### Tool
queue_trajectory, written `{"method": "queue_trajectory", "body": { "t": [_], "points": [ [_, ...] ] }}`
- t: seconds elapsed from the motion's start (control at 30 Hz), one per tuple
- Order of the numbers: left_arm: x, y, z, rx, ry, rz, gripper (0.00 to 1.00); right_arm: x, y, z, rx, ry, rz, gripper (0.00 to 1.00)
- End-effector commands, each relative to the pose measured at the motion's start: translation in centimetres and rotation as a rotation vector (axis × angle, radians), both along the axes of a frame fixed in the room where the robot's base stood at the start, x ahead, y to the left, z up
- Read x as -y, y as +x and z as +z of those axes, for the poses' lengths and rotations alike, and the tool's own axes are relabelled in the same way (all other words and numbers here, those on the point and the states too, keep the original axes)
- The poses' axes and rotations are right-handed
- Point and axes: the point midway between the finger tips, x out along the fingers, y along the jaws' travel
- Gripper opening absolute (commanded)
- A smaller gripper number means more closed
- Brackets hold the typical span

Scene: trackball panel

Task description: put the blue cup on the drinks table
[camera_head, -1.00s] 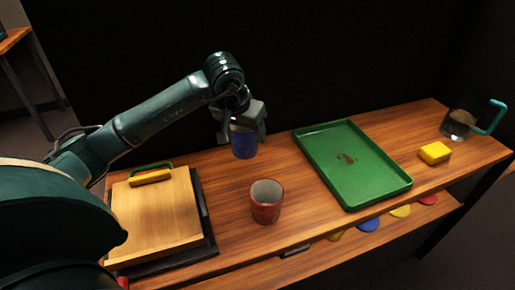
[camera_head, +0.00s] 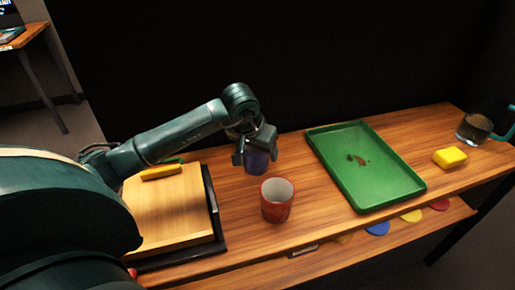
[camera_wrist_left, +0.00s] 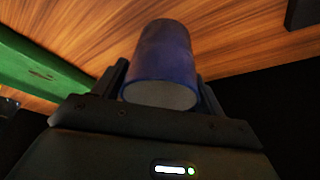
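The blue cup (camera_head: 257,161) is between the fingers of my left gripper (camera_head: 256,158), just behind the red cup in the head view. In the left wrist view the blue cup (camera_wrist_left: 162,62) sits between the two dark fingers, one on each side, and the gripper (camera_wrist_left: 162,88) looks shut on it. The cup is at or slightly above the wooden table top (camera_head: 310,215); I cannot tell if it touches. My right gripper is in neither view. Which table is the drinks table is not marked.
A red cup (camera_head: 277,200) stands close in front. A wooden board (camera_head: 170,215) lies left. Another table (camera_head: 32,34) stands far left.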

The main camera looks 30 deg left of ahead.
Motion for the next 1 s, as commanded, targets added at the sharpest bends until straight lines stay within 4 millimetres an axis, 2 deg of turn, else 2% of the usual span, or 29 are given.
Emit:
{"method": "queue_trajectory", "body": {
  "t": [0.03,0.17,0.4,0.53,0.67,1.0],
  "points": [
    [0.0,0.0,0.0,0.0,0.0,0.0,0.75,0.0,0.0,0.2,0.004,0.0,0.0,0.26],
    [0.0,0.0,0.0,-0.001,0.0,0.0,0.86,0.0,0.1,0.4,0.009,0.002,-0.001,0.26],
    [0.0,0.0,0.1,-0.001,0.0,0.0,0.86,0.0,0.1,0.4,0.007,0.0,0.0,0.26],
    [0.0,-0.1,0.9,0.002,0.001,0.0,0.86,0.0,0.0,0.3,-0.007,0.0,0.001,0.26],
    [0.0,-0.9,3.0,0.004,0.003,-0.001,0.86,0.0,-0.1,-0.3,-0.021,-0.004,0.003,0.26],
    [0.3,-3.6,9.5,0.004,0.002,-0.001,0.86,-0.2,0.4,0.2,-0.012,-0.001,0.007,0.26]
  ]
}}
